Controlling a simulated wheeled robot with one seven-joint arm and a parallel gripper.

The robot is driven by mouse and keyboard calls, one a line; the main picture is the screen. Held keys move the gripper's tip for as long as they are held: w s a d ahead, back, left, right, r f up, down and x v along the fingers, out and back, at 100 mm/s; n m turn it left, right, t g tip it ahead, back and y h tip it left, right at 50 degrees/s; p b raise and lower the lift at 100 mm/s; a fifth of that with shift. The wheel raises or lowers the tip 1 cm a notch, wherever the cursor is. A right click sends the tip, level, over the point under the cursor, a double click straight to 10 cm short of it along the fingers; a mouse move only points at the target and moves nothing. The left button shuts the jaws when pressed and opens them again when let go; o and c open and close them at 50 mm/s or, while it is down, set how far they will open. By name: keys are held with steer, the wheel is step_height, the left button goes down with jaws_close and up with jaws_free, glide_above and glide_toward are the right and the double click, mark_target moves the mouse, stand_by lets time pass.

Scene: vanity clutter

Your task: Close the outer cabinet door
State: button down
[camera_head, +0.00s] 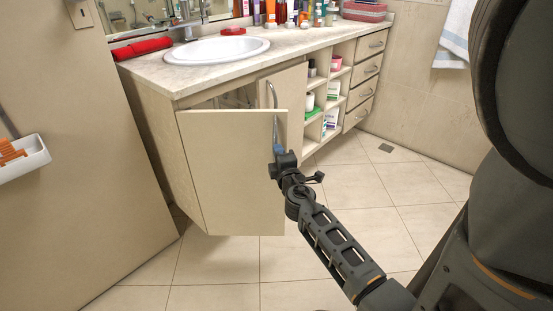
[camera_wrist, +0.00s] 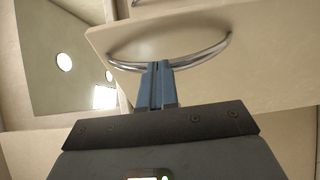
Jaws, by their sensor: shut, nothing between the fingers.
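The outer cabinet door (camera_head: 232,170) is the pale front panel of the vanity and stands ajar, swung out toward me. A dark gap shows above its top edge. Its curved metal handle (camera_head: 275,112) is on the right side of the door; the handle also shows in the wrist view (camera_wrist: 205,55). My gripper (camera_head: 278,149) is at the door's right edge near the lower end of the handle. In the wrist view its blue fingers (camera_wrist: 156,72) are together, with their tips at the handle bar; I cannot tell whether they touch it.
The vanity counter (camera_head: 140,68) holds a white sink (camera_head: 216,50), a red towel (camera_head: 143,47) and several bottles. Open shelves (camera_head: 328,95) and drawers (camera_head: 369,70) are to the right. A beige panel (camera_head: 70,170) stands close on the left. The tiled floor (camera_head: 340,185) is clear.

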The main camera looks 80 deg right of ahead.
mark_target(281, 136)
steer(key=shift+n+t+y, duration=0.4)
steer(key=shift+n+t, duration=0.2)
steer(key=shift+t, duration=0.2)
steer(key=d, duration=0.2)
steer(key=d+p, duration=0.1)
steer(key=d, duration=0.3)
steer(key=shift+s+d+r+p, duration=0.1)
steer(key=shift+d+r+p, duration=0.2)
steer(key=shift+p, duration=0.1)
steer(key=w+d+n+t+y+b, duration=0.2)
steer(key=w+d, duration=0.1)
steer(key=d, duration=0.5)
steer(key=w+d+n+t+y+b, duration=0.2)
steer(key=w+d, duration=0.2)
steer(key=d, duration=0.4)
steer(key=shift+w+d+f+t, duration=0.15)
steer(key=shift+d+f+t, duration=0.1)
steer(key=shift+t, duration=0.15)
steer(key=shift+a, duration=0.1)
